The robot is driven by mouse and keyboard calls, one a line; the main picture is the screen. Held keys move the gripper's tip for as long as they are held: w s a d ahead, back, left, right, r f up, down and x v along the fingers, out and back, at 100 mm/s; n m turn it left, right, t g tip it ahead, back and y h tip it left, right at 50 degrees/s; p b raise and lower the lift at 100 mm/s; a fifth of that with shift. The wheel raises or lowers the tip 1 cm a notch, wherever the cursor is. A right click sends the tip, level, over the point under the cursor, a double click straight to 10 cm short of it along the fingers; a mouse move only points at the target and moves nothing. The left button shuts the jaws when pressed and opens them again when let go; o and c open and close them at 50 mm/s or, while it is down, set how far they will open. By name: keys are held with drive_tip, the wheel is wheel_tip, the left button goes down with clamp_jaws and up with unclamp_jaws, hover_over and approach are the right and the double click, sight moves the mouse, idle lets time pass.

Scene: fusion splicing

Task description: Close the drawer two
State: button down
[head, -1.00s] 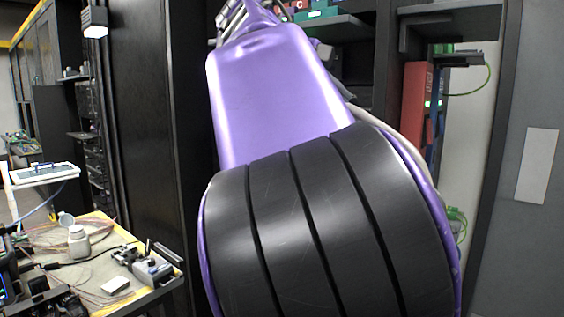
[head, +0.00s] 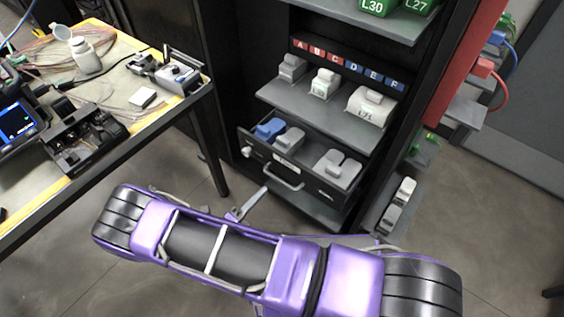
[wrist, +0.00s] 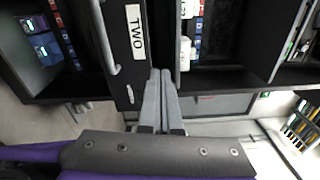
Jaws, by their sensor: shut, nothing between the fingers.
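Drawer two (head: 312,182) is pulled out of the dark cabinet; its inside shows, with a blue piece (head: 270,129) and several grey pieces in it. Its dark front has a curved grey handle (head: 283,178) and a white label, which reads TWO in the wrist view (wrist: 137,40). The handle also shows in the wrist view (wrist: 104,38). My gripper (head: 264,190) is low in front of the drawer's left part. In the wrist view my gripper (wrist: 160,73) is shut and empty, its fingertips at the drawer front's edge beside the label. I cannot tell whether they touch.
A shelf (head: 300,105) with several grey pieces is above the drawer, under a row of lettered tags (head: 350,66). A workbench (head: 110,75) with tools and cables stands at left. A red panel (head: 465,60) is on the cabinet's right. Floor is open in front.

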wheel_tip(320, 180, down, 2)
drive_tip(key=s+d+n, duration=0.1)
drive_tip(key=s+n, duration=0.1)
approach(299, 167)
drive_tip(key=shift+y, duration=0.3)
drive_tip(key=x, duration=0.6)
drive_tip(key=shift+w+d+r+p, duration=0.1)
drive_tip(key=shift+w+d+p, duration=0.2)
drive_tip(key=shift+p, duration=0.05)
drive_tip(key=shift+d, duration=0.1)
